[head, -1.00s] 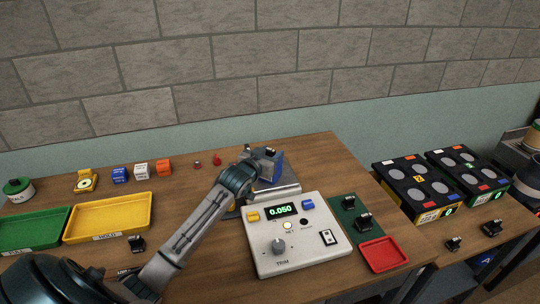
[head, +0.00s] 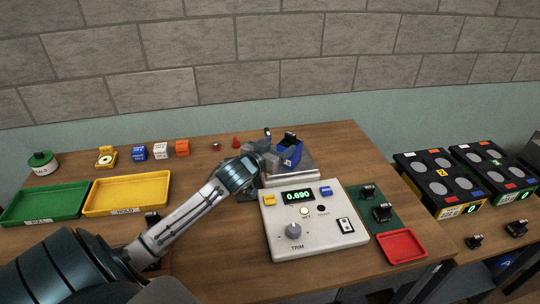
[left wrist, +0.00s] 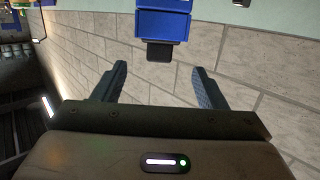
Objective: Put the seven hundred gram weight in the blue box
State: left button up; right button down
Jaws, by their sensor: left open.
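The blue box (head: 289,154) sits on the metal plate of the scale (head: 301,176), whose display (head: 297,196) reads 0.690. A dark piece (head: 290,136) shows at the top of the box; I cannot read any marking on it. My left gripper (head: 271,147) is open just left of the box. In the left wrist view the fingers (left wrist: 160,70) are apart with nothing between their tips. The blue box (left wrist: 163,25) is just beyond them, with a dark block (left wrist: 159,51) at its near edge. Which weight is seven hundred grams cannot be told.
Black weights (head: 382,212) stand on a green pad right of the scale, above a red tray (head: 402,245). Yellow (head: 126,194) and green (head: 45,204) trays lie at left. Black four-circle units (head: 440,175) stand at right.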

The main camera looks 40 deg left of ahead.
pick_arm(q)
jog(key=shift+s+d+r+b, duration=0.1)
jog(key=shift+s+r+b, duration=0.1)
jog(key=shift+s, duration=0.85)
jog(key=shift+s+d+r+b, duration=0.1)
jog(key=shift+s+b, duration=0.05)
jog(key=shift+s, duration=0.85)
